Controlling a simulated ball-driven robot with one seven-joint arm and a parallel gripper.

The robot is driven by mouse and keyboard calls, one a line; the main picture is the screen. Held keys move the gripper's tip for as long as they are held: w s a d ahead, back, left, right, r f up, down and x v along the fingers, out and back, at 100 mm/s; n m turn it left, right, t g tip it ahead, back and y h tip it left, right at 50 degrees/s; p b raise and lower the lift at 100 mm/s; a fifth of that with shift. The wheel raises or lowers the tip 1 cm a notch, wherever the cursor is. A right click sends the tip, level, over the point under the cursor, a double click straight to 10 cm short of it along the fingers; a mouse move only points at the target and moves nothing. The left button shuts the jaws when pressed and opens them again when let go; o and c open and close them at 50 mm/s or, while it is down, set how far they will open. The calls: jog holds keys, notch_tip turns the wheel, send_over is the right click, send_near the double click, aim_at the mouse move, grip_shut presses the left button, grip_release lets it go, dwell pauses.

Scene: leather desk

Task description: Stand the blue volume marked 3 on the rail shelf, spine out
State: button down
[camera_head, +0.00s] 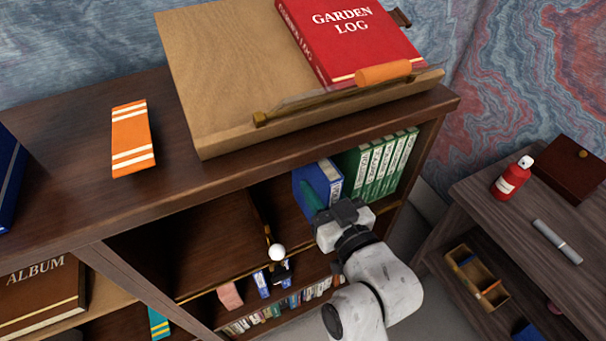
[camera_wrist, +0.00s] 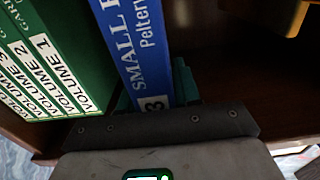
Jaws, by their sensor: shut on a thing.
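The blue volume (camera_head: 319,182) is upright in the upper compartment of the dark wood shelf (camera_head: 205,246), at the left of the green volumes (camera_head: 380,166). In the wrist view its blue spine (camera_wrist: 137,45) faces out toward me, with white lettering and a 3 at the lower end. My gripper (camera_head: 326,207) is shut on the blue volume; teal fingers show at both sides of its lower spine in the wrist view (camera_wrist: 156,98). The book's lower edge is hidden by my gripper, so I cannot tell whether it rests on the board.
A rod with a white knob (camera_head: 277,252) stands left of the books, with open shelf room between. A slanted wooden stand (camera_head: 222,85) with a red Garden Log (camera_head: 352,45) sits on top. A side table (camera_head: 525,225) is at right.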

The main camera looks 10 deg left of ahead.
aim_at(306, 169)
jog(key=x, duration=0.5)
jog(key=shift+w+a+r, duration=0.1)
jog(key=shift+w+a, duration=0.1)
jog(key=shift+w+a+f, duration=0.1)
jog(key=shift+w+f, duration=0.05)
jog(key=shift+f, duration=0.75)
jog(key=shift+w+a+f, duration=0.1)
jog(key=shift+w+f, duration=0.05)
jog(key=shift+f, duration=0.8)
jog(key=c, duration=0.8)
grip_release()
jog(key=shift+f, duration=0.1)
jog(key=shift+s, duration=0.1)
jog(key=b+v, duration=0.2)
jog(key=v, duration=1)
